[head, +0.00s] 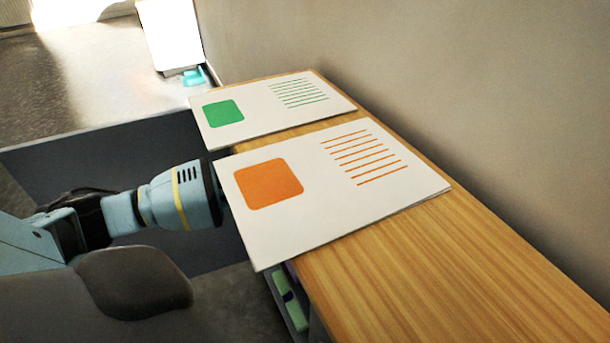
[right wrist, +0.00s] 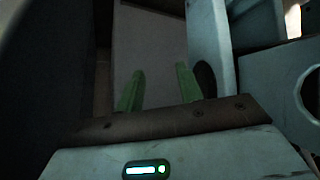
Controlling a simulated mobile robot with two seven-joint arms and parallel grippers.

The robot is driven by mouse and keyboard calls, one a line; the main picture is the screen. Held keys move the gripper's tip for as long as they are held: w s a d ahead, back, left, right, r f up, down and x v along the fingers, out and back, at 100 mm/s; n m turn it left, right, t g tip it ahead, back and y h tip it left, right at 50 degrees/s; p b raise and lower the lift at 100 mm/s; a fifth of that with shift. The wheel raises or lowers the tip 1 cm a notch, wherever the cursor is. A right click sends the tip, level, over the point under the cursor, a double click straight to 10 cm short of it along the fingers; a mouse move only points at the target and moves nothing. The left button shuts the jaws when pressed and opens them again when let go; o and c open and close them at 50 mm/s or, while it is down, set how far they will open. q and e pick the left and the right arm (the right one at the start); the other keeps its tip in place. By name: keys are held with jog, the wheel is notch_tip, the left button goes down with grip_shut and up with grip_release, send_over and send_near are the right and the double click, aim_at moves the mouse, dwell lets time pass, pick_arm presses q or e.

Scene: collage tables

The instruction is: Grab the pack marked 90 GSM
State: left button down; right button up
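Two flat white packs lie on the wooden table. The nearer pack (head: 325,215) has an orange square and orange lines; the farther pack (head: 250,92) has a green square and green lines. I can read no "90 GSM" on either. The near pack's left edge overhangs the table. My left arm reaches in from the left to that edge; its wrist touches or nearly touches the pack in the picture, and its fingers are hidden there. My right gripper (right wrist: 160,88) shows in the right wrist view with its two green fingers apart and nothing seen between them.
The wooden table (head: 440,270) is clear on its near right part. A wall (head: 480,90) runs along its right side. A bright white panel (head: 170,35) and a small teal object (head: 194,77) stand beyond the far end. The right wrist view is dark.

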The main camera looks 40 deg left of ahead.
jog(key=shift+s, duration=0.15)
jog(key=shift+s+f, duration=0.15)
jog(key=shift+s, duration=0.2)
